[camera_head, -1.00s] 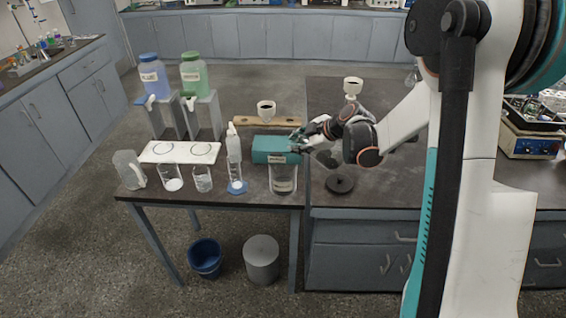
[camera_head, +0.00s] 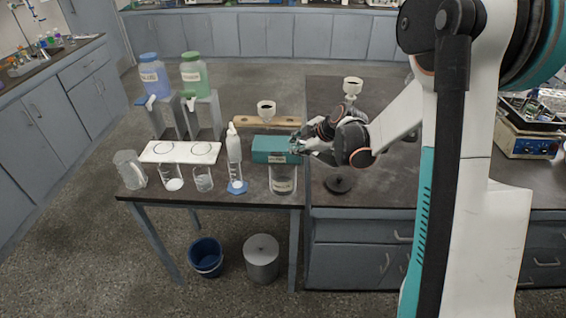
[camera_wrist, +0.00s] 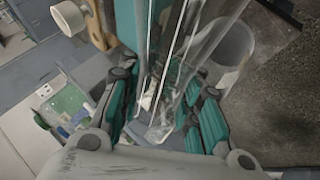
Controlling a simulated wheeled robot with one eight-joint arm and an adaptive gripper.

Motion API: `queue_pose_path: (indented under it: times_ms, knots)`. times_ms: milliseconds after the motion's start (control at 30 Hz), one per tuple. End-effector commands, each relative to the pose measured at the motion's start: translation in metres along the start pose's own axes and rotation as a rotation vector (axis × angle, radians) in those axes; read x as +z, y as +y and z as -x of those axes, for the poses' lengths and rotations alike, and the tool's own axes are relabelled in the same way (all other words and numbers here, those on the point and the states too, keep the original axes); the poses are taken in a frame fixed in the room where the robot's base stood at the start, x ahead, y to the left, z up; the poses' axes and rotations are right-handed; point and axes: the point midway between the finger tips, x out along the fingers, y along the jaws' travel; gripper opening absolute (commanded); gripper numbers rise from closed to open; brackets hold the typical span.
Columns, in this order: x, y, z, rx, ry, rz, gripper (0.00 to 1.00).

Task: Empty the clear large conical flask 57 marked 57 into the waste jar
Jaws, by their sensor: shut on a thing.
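My gripper (camera_head: 300,146) is beside the right end of the teal box, above and behind the labelled clear jar. In the wrist view my gripper (camera_wrist: 172,115) is shut on a clear glass vessel (camera_wrist: 185,50), taken to be conical flask 57; its mark cannot be read. The flask is hard to make out in the head view. The waste jar (camera_head: 283,181) appears to be the wide clear jar with a pale label at the table's front right corner. It seems to show beside the flask in the wrist view (camera_wrist: 233,50). Any liquid in the flask cannot be made out.
The teal box (camera_head: 268,150) lies behind the jar. A white bottle (camera_head: 233,143), a measuring cylinder (camera_head: 237,178), beakers (camera_head: 170,178) and a jug (camera_head: 129,170) stand to the left. A dark round base (camera_head: 338,184) stands right of the jar.

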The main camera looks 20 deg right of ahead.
Motion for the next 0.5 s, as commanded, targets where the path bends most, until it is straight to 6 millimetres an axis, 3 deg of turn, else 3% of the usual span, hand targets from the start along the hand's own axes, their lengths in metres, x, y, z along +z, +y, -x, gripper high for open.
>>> queue_pose_path:
  times_ms: [500]
  knots:
    - [-0.0017, 0.0012, 0.0017, 0.000, -0.055, 0.043, 0.00]
